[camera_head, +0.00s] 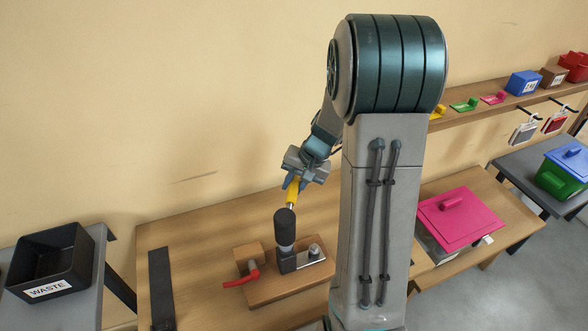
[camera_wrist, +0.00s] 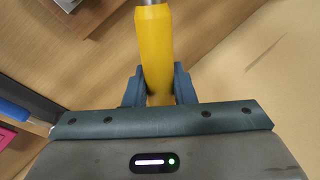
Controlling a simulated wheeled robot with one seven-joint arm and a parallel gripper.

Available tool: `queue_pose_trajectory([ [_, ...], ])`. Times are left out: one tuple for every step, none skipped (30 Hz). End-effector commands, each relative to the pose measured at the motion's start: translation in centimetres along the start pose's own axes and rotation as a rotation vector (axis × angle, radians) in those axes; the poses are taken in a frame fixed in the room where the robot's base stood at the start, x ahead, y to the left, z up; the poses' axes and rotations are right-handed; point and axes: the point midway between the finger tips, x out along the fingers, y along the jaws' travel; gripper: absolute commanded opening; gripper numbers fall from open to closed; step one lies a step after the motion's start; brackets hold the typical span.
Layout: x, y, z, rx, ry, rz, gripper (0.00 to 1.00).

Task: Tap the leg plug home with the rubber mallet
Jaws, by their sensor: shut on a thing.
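My gripper (camera_head: 302,178) is shut on the yellow handle of the rubber mallet (camera_wrist: 157,45). In the head view, the mallet's handle (camera_head: 292,192) slants down to a thin metal shaft and a dark cylindrical head (camera_head: 285,222). The head stands over a dark upright piece (camera_head: 288,262) on a wooden block. I cannot tell whether they touch. A short grey metal knob (camera_head: 314,250) stands on a bright plate right of it. I cannot tell for sure which part is the leg plug; the mallet head may hide it. The wrist view does not show the mallet head.
The wooden fixture (camera_head: 262,294) carries a red-handled clamp (camera_head: 241,278) at left. A dark flat bar (camera_head: 161,288) lies on the bench further left. A black WASTE bin (camera_head: 50,262) stands far left; a pink-lidded box (camera_head: 460,218) stands right of my arm.

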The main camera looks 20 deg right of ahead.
Motion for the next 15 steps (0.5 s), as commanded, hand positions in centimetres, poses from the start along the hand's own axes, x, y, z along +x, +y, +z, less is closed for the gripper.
queue_pose_trajectory([
  [2.7,1.2,0.1,0.010,-0.012,0.000,0.00],
  [1.8,0.7,-0.1,0.002,0.000,-0.002,0.00],
  [1.6,0.6,-0.2,0.000,0.003,-0.002,0.00],
  [1.6,0.6,-0.2,0.000,0.003,-0.002,0.00],
  [1.6,0.6,-0.1,0.000,0.003,-0.002,0.00],
  [1.6,0.6,-0.1,-0.001,0.002,-0.002,0.00],
  [1.5,0.6,-0.1,-0.001,0.002,-0.002,0.00],
  [1.4,0.5,-0.1,-0.001,0.003,-0.002,0.00],
  [1.1,0.4,-0.1,-0.001,0.003,-0.002,0.00],
  [0.9,0.3,-0.1,-0.001,0.003,-0.002,0.00],
  [0.6,0.2,-0.1,-0.002,0.003,-0.002,0.00],
  [0.1,0.0,0.0,-0.002,0.003,-0.002,0.00],
  [-0.3,-0.2,0.0,-0.002,0.003,-0.002,0.00],
  [-0.8,-0.4,0.1,-0.003,0.003,-0.002,0.00],
  [-1.4,-0.6,0.2,-0.003,0.002,-0.002,0.00],
])
